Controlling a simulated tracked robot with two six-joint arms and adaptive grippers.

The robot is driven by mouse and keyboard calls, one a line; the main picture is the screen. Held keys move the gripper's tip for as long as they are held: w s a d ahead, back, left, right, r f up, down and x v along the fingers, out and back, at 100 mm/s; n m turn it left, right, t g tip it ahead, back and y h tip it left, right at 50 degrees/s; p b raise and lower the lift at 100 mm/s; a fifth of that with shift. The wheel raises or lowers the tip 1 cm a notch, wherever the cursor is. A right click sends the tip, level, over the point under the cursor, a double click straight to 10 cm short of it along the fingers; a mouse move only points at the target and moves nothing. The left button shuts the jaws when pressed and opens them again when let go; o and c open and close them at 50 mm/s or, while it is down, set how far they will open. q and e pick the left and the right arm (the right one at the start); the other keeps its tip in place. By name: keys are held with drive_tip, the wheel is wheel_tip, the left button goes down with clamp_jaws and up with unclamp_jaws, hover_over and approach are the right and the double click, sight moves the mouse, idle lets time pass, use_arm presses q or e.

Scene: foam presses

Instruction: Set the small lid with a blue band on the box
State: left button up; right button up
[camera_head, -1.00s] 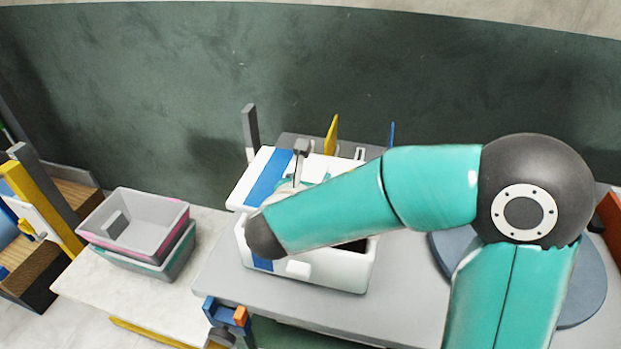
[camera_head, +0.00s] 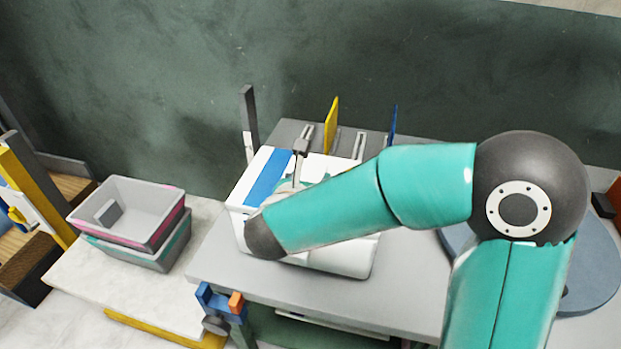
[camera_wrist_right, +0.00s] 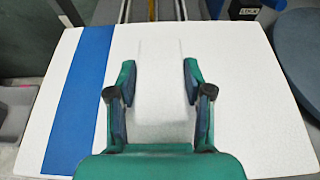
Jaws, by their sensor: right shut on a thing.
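The white lid with a blue band (camera_head: 268,178) lies over the white box (camera_head: 350,262) on the grey table. In the right wrist view the lid (camera_wrist_right: 255,95) fills most of the picture, its blue band (camera_wrist_right: 80,95) on the left. My right gripper (camera_wrist_right: 158,85) is shut on the raised white grip block in the middle of the lid. In the head view my right arm hides much of the lid and box, and the gripper (camera_head: 297,180) shows only in part. I cannot tell whether the lid sits fully flush. My left gripper is not in view.
Stacked grey bins (camera_head: 130,215) stand on a pale side table at left. A yellow plate (camera_head: 331,125) and a blue plate (camera_head: 393,128) stand behind the box. A round blue-grey disc (camera_head: 590,275) is at right. The grey tabletop in front of the box is clear.

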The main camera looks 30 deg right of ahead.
drive_tip(key=o, duration=1.1)
drive_tip(key=v, duration=1.2)
drive_tip(key=shift+r, duration=0.1)
